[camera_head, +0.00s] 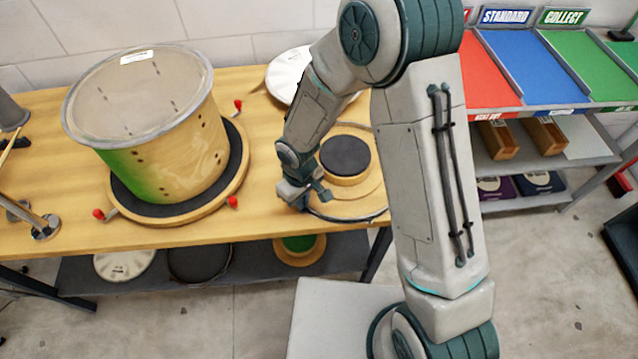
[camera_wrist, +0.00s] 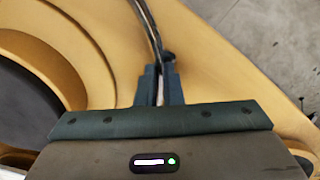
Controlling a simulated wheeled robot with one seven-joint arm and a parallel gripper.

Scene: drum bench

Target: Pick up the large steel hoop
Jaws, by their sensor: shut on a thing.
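The large steel hoop (camera_head: 350,219) is a thin metal ring around the round wooden stand with a black pad (camera_head: 346,156), near the bench's right end. Part of the ring is hidden behind my arm. My gripper (camera_head: 303,196) is at the hoop's front left side. In the wrist view my gripper (camera_wrist: 160,76) is shut on the hoop (camera_wrist: 147,22), which runs up and away from between the fingers. I cannot tell whether the hoop touches the wood under it.
A drum shell with a clear head (camera_head: 192,150) stands on a round black-topped base to the left, with red-knobbed clamps. A white drumhead (camera_head: 285,76) lies behind. Red, blue and green trays (camera_head: 545,65) stand at the right. Floor is clear between bench and trays.

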